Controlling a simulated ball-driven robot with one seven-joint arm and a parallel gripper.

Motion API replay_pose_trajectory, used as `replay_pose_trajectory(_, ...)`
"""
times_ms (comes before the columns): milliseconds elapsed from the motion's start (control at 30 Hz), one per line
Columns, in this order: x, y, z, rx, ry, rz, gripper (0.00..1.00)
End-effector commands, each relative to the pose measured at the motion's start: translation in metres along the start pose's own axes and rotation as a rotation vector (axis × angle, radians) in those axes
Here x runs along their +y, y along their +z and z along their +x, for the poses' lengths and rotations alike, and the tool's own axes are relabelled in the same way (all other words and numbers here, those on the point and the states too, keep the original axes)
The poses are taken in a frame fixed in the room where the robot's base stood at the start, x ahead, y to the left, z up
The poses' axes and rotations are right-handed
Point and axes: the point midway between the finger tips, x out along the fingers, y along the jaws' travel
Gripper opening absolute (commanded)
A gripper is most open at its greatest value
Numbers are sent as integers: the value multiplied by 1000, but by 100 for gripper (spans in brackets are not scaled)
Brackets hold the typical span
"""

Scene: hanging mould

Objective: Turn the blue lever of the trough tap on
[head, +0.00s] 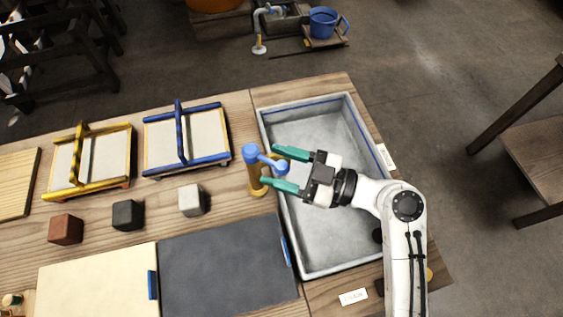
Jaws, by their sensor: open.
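The trough tap (256,177) is a yellow-brown post with a blue top, standing at the left rim of the grey trough (318,250). Its blue lever (270,160) reaches right from the top and ends in a rounded knob. My gripper (280,168), with green fingers, points left over the trough. It is open, one finger above and one below the lever's knob in the picture. The knob appears between or just at the fingertips; I cannot tell whether they touch or are at the same height.
Left of the trough lie a dark grey board (228,265) and a cream board (98,283). Behind are a blue-framed mould (187,161), a yellow-framed mould (128,160), and red (66,229), black (128,215) and white (193,200) blocks. The trough looks empty.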

Motion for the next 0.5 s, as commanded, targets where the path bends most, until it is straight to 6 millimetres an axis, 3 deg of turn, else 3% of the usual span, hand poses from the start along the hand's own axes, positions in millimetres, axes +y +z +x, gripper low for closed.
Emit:
replay_pose_trajectory(67,0,0,0,0,0,0,54)
replay_pose_trajectory(500,0,0,0,0,0,0,12)
